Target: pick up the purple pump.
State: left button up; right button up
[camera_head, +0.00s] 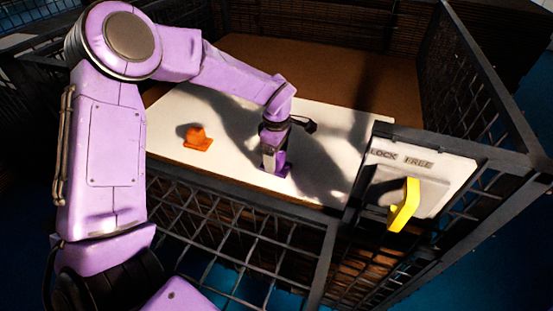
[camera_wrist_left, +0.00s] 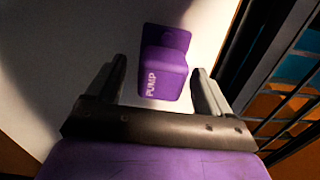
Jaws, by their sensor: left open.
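The purple pump (camera_wrist_left: 164,72) lies on the white board (camera_head: 330,120) inside the cage, with the word PUMP on its side. In the head view the pump (camera_head: 284,171) shows only partly, below my left gripper. My left gripper (camera_head: 272,160) points down over it. In the left wrist view my left gripper (camera_wrist_left: 160,92) is open, with one finger on each side of the pump and visible gaps between. I cannot tell how high the fingertips are above the board. My right gripper is not in view.
An orange piece (camera_head: 198,138) stands on the board to the left. A dark mesh cage wall (camera_head: 235,215) runs along the near side. A panel marked LOCK FREE with a yellow handle (camera_head: 404,205) is at the right. The board's far part is clear.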

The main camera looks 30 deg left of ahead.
pick_arm(q)
jog(key=shift+s+f, duration=0.15)
jog(key=shift+f, duration=0.1)
jog(key=c, duration=1.4)
jog(key=shift+o, duration=0.2)
jog(key=shift+r, duration=0.1)
